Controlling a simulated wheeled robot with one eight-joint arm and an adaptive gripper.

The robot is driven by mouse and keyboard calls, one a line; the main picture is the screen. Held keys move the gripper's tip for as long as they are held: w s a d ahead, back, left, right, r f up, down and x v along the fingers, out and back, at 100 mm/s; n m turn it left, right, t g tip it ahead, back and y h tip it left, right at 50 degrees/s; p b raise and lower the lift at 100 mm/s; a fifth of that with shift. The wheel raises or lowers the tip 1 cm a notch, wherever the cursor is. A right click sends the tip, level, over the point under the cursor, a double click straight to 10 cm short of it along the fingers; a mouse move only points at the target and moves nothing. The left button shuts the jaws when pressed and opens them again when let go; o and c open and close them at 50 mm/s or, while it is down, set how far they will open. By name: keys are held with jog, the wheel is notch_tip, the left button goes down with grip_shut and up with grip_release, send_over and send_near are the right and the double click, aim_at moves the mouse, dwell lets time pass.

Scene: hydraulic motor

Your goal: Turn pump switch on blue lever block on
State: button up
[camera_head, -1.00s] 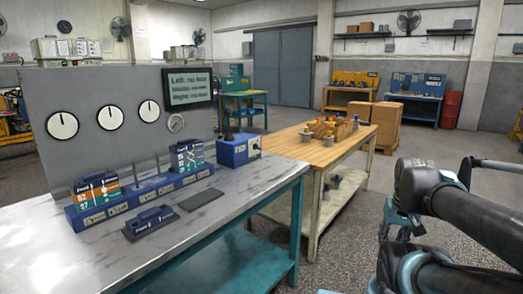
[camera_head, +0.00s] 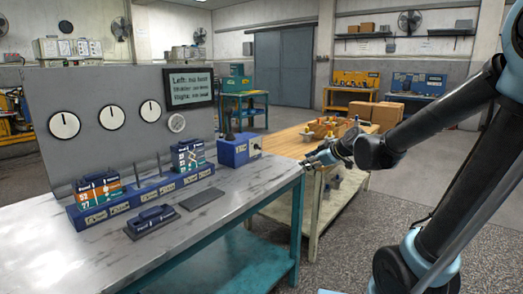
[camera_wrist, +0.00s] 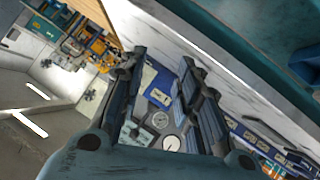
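The blue lever block (camera_head: 232,153) stands near the far right corner of the grey marbled workbench (camera_head: 165,240). A thin black lever (camera_head: 228,126) rises from its top, and a pale panel (camera_head: 255,146) is on its right side. The switch itself is too small to make out. My gripper (camera_head: 311,161) is in the air by the bench's right edge, to the right of the block and apart from it. In the wrist view the fingers (camera_wrist: 163,70) are spread with nothing between them. The blue lever block (camera_wrist: 160,83) shows beyond, between the fingers, partly hidden.
A long blue base (camera_head: 145,195) with modules and pegs stands left of the block. A loose blue part (camera_head: 150,220) and a dark plate (camera_head: 201,199) lie in front. Behind is a grey panel with gauges (camera_head: 112,116) and a screen (camera_head: 189,88). A wooden table (camera_head: 285,142) stands beyond.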

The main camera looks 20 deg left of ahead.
aim_at(259, 147)
jog(key=w+a+n+y, duration=0.1)
jog(key=w+a, duration=0.4)
jog(key=a, duration=0.3)
jog(key=w+a+f+n+t+y, duration=0.1)
jog(key=w+a, duration=0.5)
jog(key=a, duration=0.2)
jog(key=w+a+n, duration=0.2)
jog(key=w+a, duration=0.3)
jog(key=a, duration=0.3)
jog(key=shift+w+a+f+t+y, duration=0.2)
jog(key=shift+a+f+t+y, duration=0.1)
jog(key=shift+t+y, duration=0.1)
grip_shut()
